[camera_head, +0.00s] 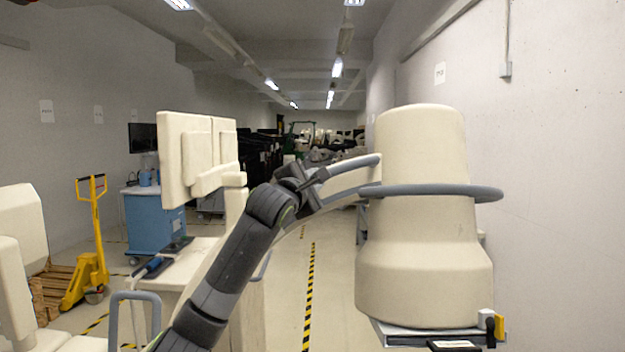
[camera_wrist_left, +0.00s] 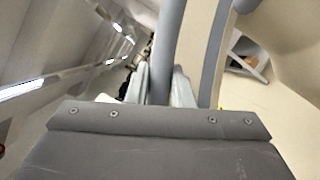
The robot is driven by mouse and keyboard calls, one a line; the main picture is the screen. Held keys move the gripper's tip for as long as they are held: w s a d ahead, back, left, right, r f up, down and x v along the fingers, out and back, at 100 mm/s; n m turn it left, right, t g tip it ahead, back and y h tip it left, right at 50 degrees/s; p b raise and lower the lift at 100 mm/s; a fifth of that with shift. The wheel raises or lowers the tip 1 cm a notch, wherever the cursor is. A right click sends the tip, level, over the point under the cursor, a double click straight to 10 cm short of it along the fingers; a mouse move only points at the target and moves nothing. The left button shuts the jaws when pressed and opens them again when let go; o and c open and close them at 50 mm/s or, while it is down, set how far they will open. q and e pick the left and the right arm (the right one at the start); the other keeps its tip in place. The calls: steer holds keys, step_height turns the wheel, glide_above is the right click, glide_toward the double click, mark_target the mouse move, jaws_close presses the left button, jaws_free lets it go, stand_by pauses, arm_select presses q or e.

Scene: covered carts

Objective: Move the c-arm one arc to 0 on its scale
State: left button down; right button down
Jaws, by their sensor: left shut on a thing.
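The c-arm has a large cream drum-shaped head (camera_head: 425,240) with a grey ring around it, at the right of the head view. Its cream curved arc (camera_head: 345,181) runs left from behind the drum. My left gripper (camera_head: 318,176) is at the arc's left part, shut on a grey bar (camera_head: 368,161) along it. In the left wrist view the grey bar (camera_wrist_left: 170,35) passes between the fingers (camera_wrist_left: 160,88), with the cream arc (camera_wrist_left: 205,45) beside it. No scale or marks can be read, so the arc's setting cannot be told. My right gripper is out of view.
A cream cart with two monitors (camera_head: 184,160) stands left of my arm. A blue cabinet (camera_head: 155,222) and a yellow pallet truck (camera_head: 92,245) stand further left. Striped floor (camera_head: 310,290) shows between cart and drum.

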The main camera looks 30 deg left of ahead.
arm_select(q)
steer(key=c, duration=1.6)
jaws_free()
steer(key=shift+d+r, duration=0.15)
steer(key=shift+r, duration=0.5)
steer(key=shift+c, duration=0.2)
steer(key=shift+o, duration=1)
steer(key=shift+w+d+f+t, duration=0.1)
steer(key=shift+w+t, duration=0.2)
steer(key=shift+w, duration=0.1)
steer(key=shift+o, duration=0.8)
steer(key=shift+w+d+f, duration=0.15)
steer(key=shift+w+f, duration=0.1)
steer(key=shift+w, duration=0.2)
steer(key=shift+s, duration=0.6)
steer(key=b+v, duration=0.9)
steer(key=v, duration=0.7)
steer(key=shift+s+r, duration=0.15)
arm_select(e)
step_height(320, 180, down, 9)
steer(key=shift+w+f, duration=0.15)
